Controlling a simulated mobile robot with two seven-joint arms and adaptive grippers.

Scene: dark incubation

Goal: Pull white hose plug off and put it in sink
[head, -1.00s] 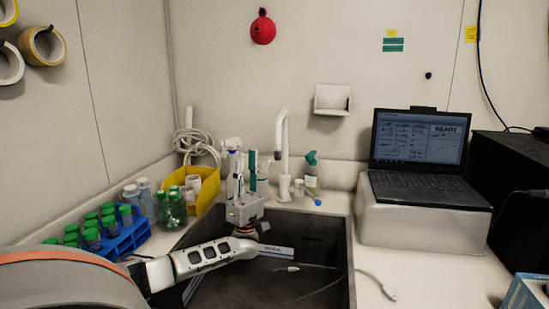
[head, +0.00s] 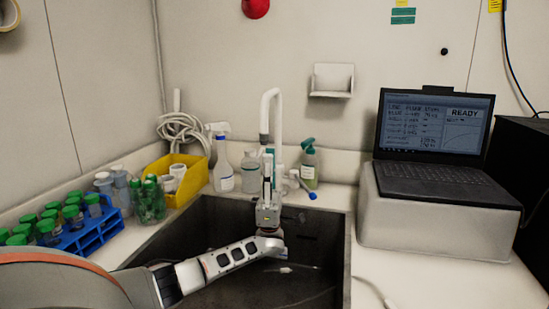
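My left gripper (head: 268,162) points upward over the sink, just under the downturned end of the white faucet (head: 270,105). Its fingers overlap in this view, so I cannot tell how far apart they are or whether they touch the faucet end. The dark sink (head: 210,222) is below, partly hidden by my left arm. A small white connector (head: 286,270) on a thin line shows in the sink. A coiled white hose (head: 185,132) sits at the back left. I cannot make out for certain which piece is the white hose plug. My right gripper is out of view.
A yellow bin (head: 183,193), a spray bottle (head: 222,172) and a green-topped bottle (head: 309,168) stand behind the sink. A blue tube rack (head: 100,232) is at left. A laptop (head: 435,140) rests on a white block (head: 425,220) at right. A white cable (head: 372,291) lies on the counter.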

